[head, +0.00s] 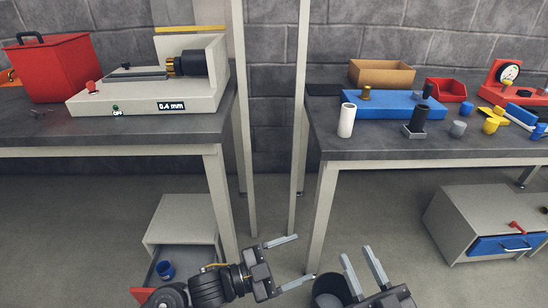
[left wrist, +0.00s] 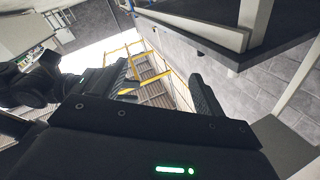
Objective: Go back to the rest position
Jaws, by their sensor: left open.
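My left gripper (head: 305,258) is low in the middle of the head view, its two fingers spread and pointing right with nothing between them. It also shows in the left wrist view (left wrist: 163,84), open and empty. My right gripper (head: 356,250) is at the bottom right of centre, its fingers pointing up and apart, with nothing seen between them. Both grippers appear in front of the gap between the two tables, touching no object that I can see.
The left table (head: 100,140) bears a grey machine (head: 150,98) and a red bin (head: 52,68). The right table (head: 390,150) bears a blue block (head: 390,110) and several small parts.

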